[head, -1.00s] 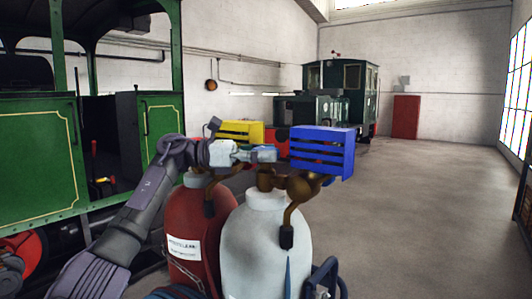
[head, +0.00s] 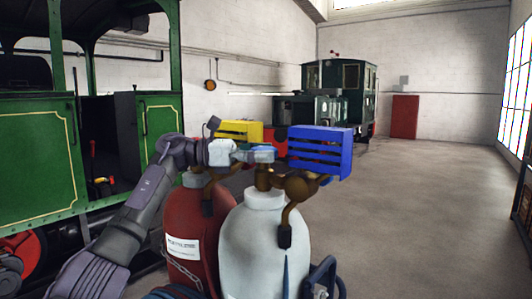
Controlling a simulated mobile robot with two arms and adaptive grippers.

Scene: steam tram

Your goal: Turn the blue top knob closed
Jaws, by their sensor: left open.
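A white gas cylinder (head: 262,235) stands upright in the middle, with a brass valve (head: 263,178) on its neck. A small blue knob (head: 262,148) shows at the top of this valve, partly hidden by my gripper's fingers. My left gripper (head: 266,155) reaches in from the left at the knob's height, its fingers pointing right, open. I cannot tell whether the fingers touch the knob. A blue slatted guard (head: 320,150) sits on the regulator just right of the fingertips. My right gripper is not in view.
A red cylinder (head: 190,235) stands left of the white one, with a yellow guard (head: 240,131) behind my gripper. A green steam tram (head: 35,150) stands left. The floor at right is clear.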

